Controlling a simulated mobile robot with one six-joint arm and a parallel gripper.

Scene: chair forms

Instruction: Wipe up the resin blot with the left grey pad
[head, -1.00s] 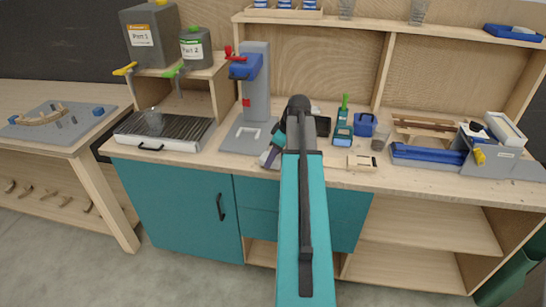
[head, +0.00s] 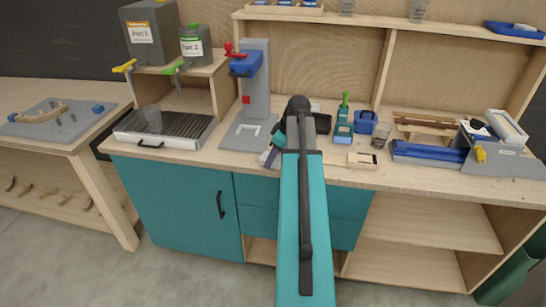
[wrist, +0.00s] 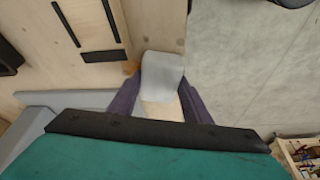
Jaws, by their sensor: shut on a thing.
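My gripper (wrist: 158,92) shows in the wrist view as two purple fingers, closed on the sides of a grey pad (wrist: 162,72). The pad has a pale wood-coloured part below it, between the fingers. In the head view my gripper (head: 270,157) is low at the counter's front edge, just right of the grey press base; my arm hides much of it, and the pad cannot be made out there. I cannot make out the resin blot in either view.
The grey press (head: 257,85) stands left of my gripper. Right of my arm are a small wooden holder (head: 362,160), a blue container (head: 366,121) and a blue-grey fixture (head: 430,153).

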